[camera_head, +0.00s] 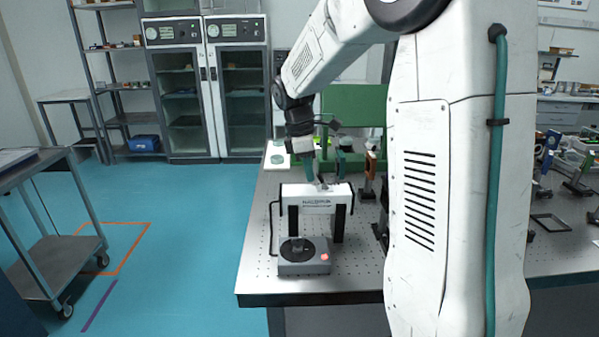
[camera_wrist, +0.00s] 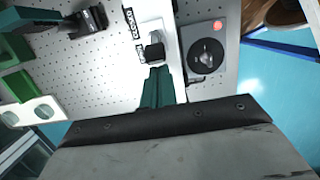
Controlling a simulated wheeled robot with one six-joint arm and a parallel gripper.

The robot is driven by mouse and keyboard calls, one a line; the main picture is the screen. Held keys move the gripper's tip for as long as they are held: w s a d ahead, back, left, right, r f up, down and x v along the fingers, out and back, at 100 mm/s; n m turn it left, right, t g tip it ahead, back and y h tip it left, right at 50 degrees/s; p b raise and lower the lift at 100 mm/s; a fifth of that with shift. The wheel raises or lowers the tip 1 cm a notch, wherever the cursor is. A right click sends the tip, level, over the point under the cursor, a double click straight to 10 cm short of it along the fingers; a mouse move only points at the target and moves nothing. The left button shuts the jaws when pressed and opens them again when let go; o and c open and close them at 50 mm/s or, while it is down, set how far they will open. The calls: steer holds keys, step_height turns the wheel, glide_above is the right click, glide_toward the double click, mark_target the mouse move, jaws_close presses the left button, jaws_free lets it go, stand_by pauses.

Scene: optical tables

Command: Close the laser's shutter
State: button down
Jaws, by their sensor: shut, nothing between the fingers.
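A white-topped instrument (camera_head: 316,199) with lettering on its front stands near the front left of the optical table. My gripper (camera_head: 316,181) points down over the instrument's top. Its teal fingers (camera_wrist: 157,72) are shut and empty, close beside the knob; contact cannot be told.
The perforated table (camera_head: 262,284) has bare room left of the instrument. An orange-brown post (camera_head: 370,172) stands to the right. A cart (camera_head: 62,262) is on the floor at left.

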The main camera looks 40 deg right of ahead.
steer(key=shift+s+d+r+t+y, duration=0.25)
steer(key=shift+d+r+t+y, duration=0.2)
steer(key=shift+y, duration=0.25)
stand_by(0.6)
steer(key=shift+s+d+r+t+y, duration=0.1)
steer(key=shift+s+d+t+y, duration=0.3)
steer(key=shift+y, duration=0.3)
steer(key=t+y, duration=0.1)
steer(key=s+d+t+y, duration=0.1)
steer(key=y, duration=0.1)
steer(key=d+t+y, duration=0.1)
steer(key=shift+s+d+r+y, duration=0.1)
steer(key=shift+s+r+y, duration=0.05)
steer(key=shift+r+y, duration=0.15)
steer(key=shift+r, duration=0.15)
steer(key=shift+r, duration=0.65)
